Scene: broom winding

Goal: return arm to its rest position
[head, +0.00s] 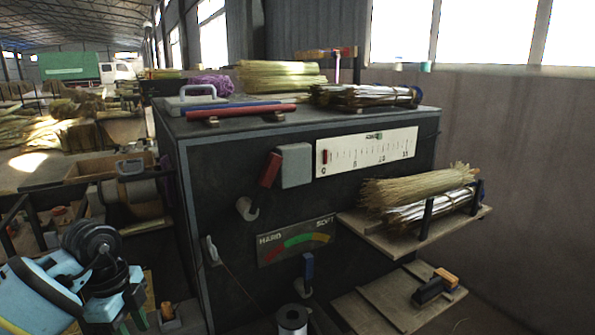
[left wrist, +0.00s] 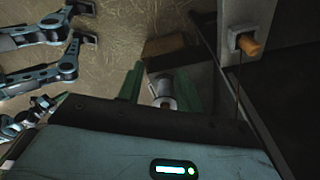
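My left arm (head: 42,292), light blue with black joints, comes in at the lower left of the head view. Its gripper (head: 137,310) is low beside the left side of the dark cabinet (head: 350,215). In the left wrist view the two green fingers of my left gripper (left wrist: 163,85) stand apart. A white and grey cylindrical part (left wrist: 164,92) shows between them, and I cannot tell its distance; no grip on it is visible. My right gripper is not identifiable in either view.
The cabinet's front carries a red-handled lever (head: 269,170) and a HARD–SOFT gauge (head: 297,241). Straw bundles (head: 415,188) lie on a side shelf at the right. A white spool (head: 292,318) is at the bottom. An orange-tipped knob (left wrist: 248,45) shows in the left wrist view.

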